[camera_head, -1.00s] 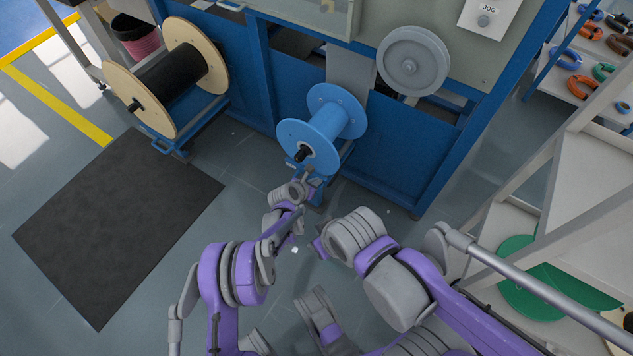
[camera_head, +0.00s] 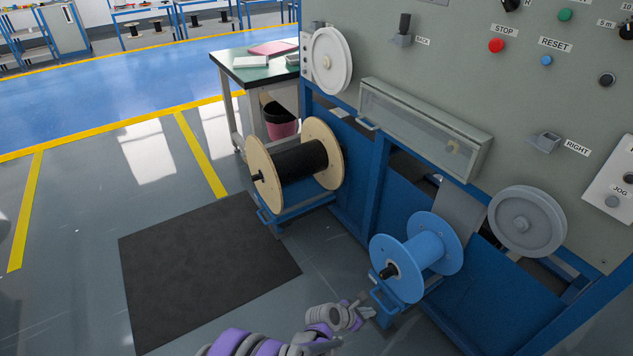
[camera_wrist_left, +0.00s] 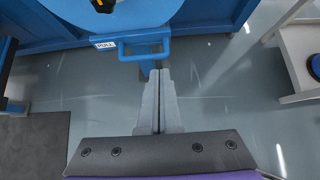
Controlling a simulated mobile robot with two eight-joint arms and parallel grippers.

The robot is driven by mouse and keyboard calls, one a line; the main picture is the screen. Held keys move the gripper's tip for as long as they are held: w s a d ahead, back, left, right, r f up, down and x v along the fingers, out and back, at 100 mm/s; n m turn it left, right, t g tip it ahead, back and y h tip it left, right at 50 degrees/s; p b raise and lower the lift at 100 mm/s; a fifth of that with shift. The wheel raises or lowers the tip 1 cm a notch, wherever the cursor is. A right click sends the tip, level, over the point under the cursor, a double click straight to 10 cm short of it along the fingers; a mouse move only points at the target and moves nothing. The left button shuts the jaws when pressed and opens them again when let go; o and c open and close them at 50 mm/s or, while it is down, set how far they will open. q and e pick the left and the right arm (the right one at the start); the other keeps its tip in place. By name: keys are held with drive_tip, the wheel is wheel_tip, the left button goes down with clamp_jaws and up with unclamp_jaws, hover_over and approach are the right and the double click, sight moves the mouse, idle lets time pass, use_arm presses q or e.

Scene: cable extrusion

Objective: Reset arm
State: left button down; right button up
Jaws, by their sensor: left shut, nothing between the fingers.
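My left gripper (camera_head: 367,306) is at the bottom of the head view, just in front of the blue spool's low stand. In the left wrist view my left gripper (camera_wrist_left: 158,75) has its two grey fingers together, with nothing between them. The fingertips point at a blue handle (camera_wrist_left: 143,46) beside a label reading PULL. I cannot tell whether they touch it. The empty blue spool (camera_head: 417,256) sits on its stand above the gripper. My right gripper is not in either view.
A wooden-flanged spool with black cable (camera_head: 300,161) stands left of the blue spool. A grey control panel (camera_head: 480,80) with buttons is above. A black mat (camera_head: 205,265) lies on the floor at left. A green-topped table (camera_head: 257,68) stands behind. Open floor lies to the left.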

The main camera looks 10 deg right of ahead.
use_arm(q)
drive_tip(key=s+a+r+m+t+y, duration=0.1)
drive_tip(key=s+a+r+m+y, duration=0.1)
drive_tip(key=a+r+m, duration=0.65)
drive_tip(key=s+a+r+m+y, duration=0.25)
drive_tip(key=a+r, duration=0.75)
drive_tip(key=a, duration=0.5)
drive_tip(key=s+a+r+m+y, duration=0.2)
drive_tip(key=s+a+m, duration=0.4)
drive_tip(key=s+a, duration=0.35)
drive_tip(key=s+a+r+m+y, duration=0.25)
drive_tip(key=s+a+m, duration=0.25)
drive_tip(key=s+a, duration=0.45)
wheel_tip(320, 180, up, 24)
drive_tip(key=p, duration=2.2)
drive_tip(key=shift+w+d+t, duration=0.25)
drive_tip(key=shift+d+t, duration=0.1)
drive_tip(key=shift+t, duration=0.05)
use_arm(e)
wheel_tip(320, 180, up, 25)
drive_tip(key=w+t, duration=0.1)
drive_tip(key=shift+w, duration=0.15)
use_arm(q)
drive_tip(key=shift+s, duration=0.15)
